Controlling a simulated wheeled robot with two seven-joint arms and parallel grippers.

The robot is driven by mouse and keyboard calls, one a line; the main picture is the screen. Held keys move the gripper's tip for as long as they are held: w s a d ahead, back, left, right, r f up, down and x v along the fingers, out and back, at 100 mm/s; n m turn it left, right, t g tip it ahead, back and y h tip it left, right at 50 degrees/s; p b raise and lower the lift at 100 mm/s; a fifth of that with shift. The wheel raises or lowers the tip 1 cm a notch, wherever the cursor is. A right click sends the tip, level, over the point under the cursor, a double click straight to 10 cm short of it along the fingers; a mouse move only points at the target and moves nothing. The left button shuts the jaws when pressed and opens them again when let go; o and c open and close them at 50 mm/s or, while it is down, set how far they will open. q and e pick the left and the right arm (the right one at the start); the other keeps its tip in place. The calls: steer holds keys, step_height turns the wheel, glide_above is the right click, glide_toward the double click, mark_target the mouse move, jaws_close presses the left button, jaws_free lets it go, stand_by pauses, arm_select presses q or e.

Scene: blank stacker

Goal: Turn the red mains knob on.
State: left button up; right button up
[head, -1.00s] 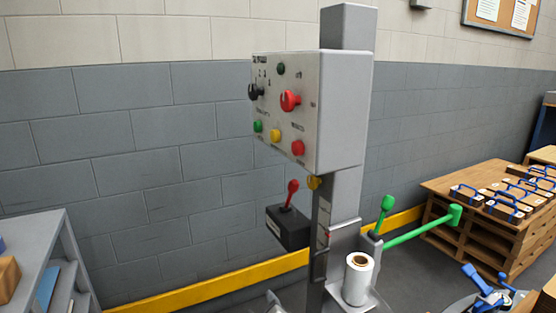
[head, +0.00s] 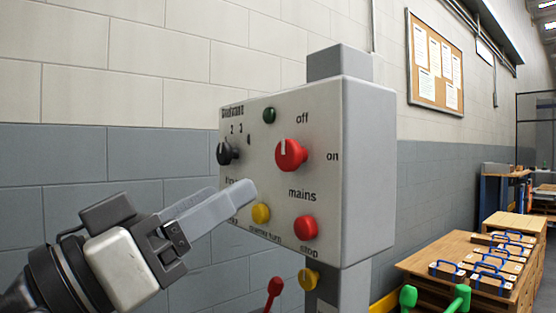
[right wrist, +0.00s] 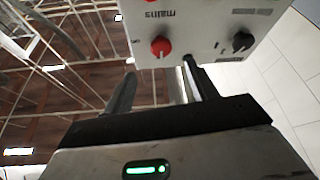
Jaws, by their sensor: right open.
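The red mains knob (head: 291,155) is on the front of a grey control box, above the word "mains". Its white mark points up, on the "off" side; "on" is printed to its right. My right gripper (head: 236,190) reaches in from the lower left, open and empty, in front of the panel, below and left of the knob. In the right wrist view the panel appears upside down, with the red knob (right wrist: 161,46) beyond and between the two fingers (right wrist: 157,88), apart from them. My left gripper is not in view.
A black selector knob (head: 227,152), a green lamp (head: 269,115), a yellow button (head: 261,213) and a red stop button (head: 305,228) surround the knob. The gripper hides the panel's lower left. A red-topped lever (head: 274,288) stands below. A wooden bench (head: 437,262) is at right.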

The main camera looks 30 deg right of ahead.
mark_target(284, 159)
steer(key=x, duration=1)
steer(key=shift+d+p, duration=0.15)
steer(key=shift+p, duration=0.15)
steer(key=shift+w, duration=0.1)
steer(key=c, duration=1)
